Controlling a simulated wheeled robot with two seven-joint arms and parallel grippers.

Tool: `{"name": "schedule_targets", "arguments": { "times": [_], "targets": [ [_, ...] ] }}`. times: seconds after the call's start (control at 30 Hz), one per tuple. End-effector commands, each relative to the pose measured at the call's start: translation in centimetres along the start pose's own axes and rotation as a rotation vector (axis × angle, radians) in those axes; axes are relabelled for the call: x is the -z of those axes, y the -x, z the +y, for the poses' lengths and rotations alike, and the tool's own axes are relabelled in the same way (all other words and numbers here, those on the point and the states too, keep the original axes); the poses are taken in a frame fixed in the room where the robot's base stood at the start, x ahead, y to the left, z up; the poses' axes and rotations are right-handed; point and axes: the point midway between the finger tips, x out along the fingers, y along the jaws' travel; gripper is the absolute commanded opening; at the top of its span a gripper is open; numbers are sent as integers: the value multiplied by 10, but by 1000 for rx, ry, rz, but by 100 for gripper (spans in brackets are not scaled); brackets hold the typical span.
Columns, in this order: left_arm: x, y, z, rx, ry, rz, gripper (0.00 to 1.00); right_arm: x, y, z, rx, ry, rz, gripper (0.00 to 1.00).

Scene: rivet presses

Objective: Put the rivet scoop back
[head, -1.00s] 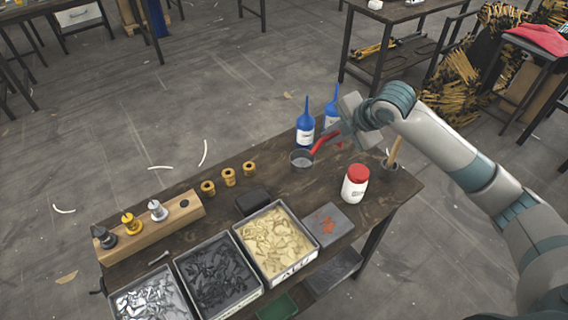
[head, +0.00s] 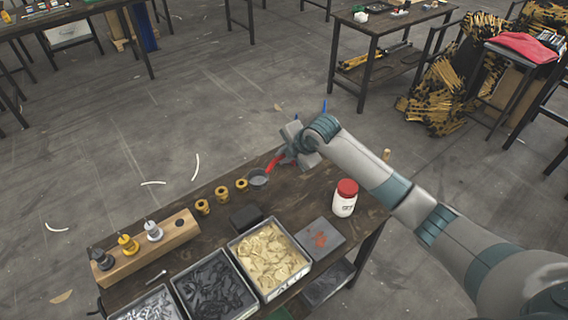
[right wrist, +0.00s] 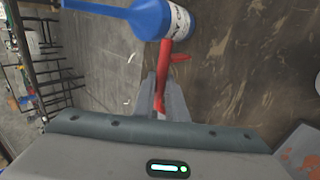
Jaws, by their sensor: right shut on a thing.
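The rivet scoop has a grey round cup (head: 258,177) and a red handle (head: 274,164). My right gripper (head: 288,153) is shut on the handle, near the table's back edge. The cup is just right of the brass bushings; I cannot tell its height above the table. In the right wrist view the red handle (right wrist: 165,62) runs up from between the fingers (right wrist: 168,92), and a blue-capped bottle hides its far part. The bins hold silver, dark and pale pieces; the pale one (head: 291,281) is labelled ALU. My left gripper is not in view.
Brass bushings (head: 222,193) stand left of the cup. A wooden block (head: 178,240) holds several knobbed parts. A red-lidded white jar (head: 345,199) stands to the right. A blue bottle (right wrist: 158,20) is close to the right gripper; my arm mostly hides the bottles in the head view.

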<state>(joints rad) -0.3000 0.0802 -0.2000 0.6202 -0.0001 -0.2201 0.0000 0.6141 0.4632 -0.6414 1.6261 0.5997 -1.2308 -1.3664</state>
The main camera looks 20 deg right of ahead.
Motion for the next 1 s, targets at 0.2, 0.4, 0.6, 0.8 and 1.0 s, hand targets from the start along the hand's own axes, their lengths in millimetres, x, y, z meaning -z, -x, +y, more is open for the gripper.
{"name": "schedule_targets", "arguments": {
  "times": [0.2,0.4,0.6,0.8,1.0],
  "targets": [
    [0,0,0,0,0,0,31,0,0,0,-1,-1,0,0],
    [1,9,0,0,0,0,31,1,-12,-10,2,-3,2,0],
    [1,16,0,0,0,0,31,0,-29,-23,0,-1,1,0],
    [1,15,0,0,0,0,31,0,-32,-24,-2,0,0,0],
    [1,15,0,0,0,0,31,0,-32,-25,-1,0,0,19]
  ]
}}
